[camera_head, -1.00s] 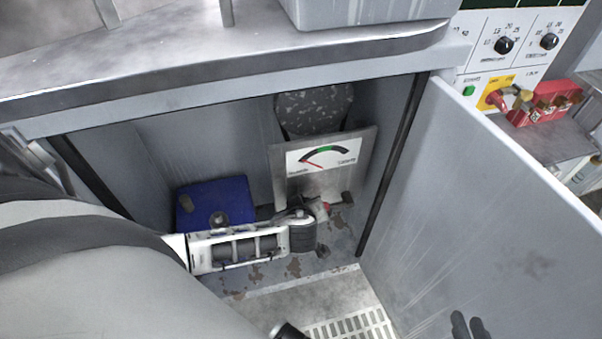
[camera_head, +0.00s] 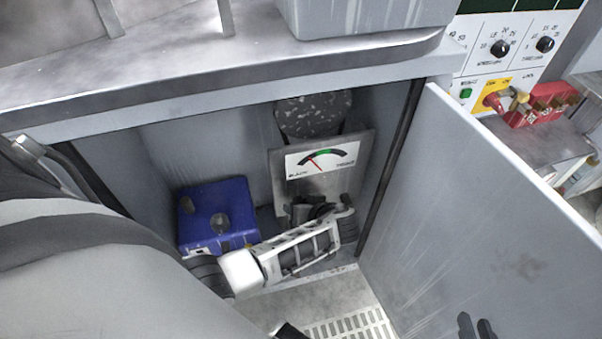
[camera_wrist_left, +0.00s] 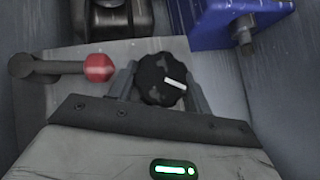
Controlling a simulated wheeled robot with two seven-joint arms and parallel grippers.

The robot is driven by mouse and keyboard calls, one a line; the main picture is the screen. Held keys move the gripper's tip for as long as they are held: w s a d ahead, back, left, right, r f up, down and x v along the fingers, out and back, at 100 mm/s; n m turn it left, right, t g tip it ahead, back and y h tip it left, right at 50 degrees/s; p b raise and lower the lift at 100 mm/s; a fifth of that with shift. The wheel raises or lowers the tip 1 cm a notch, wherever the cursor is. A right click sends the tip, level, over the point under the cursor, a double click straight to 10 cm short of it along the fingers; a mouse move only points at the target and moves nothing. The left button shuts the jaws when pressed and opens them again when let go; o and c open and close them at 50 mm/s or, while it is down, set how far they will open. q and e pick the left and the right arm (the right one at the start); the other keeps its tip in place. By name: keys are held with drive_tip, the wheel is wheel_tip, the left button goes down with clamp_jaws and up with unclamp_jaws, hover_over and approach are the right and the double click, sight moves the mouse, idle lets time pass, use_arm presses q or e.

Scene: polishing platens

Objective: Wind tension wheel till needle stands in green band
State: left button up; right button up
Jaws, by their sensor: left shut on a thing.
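The tension wheel is a black knob with a white mark (camera_wrist_left: 152,72) in the left wrist view. My left gripper (camera_wrist_left: 160,92) is shut on it, one finger on each side. In the head view my left gripper (camera_head: 322,212) reaches into the cabinet below the gauge and hides the wheel. The gauge (camera_head: 296,163) has a white face on a grey plate. Its red needle (camera_head: 315,164) leans up-left, to the left of the green band (camera_head: 322,154).
A blue box (camera_head: 230,200) stands left of the gauge; it also shows in the left wrist view (camera_wrist_left: 220,30). A red-knobbed lever (camera_wrist_left: 99,67) is close beside the left fingers. The open cabinet door (camera_head: 450,190) bounds the right side. The worktop edge (camera_head: 200,97) overhangs.

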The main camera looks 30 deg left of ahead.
use_arm(q)
drive_tip(key=shift+g+y, duration=0.3)
idle(0.4)
drive_tip(key=o, duration=1)
drive_tip(key=shift+c, duration=0.2)
drive_tip(key=shift+r, duration=0.1)
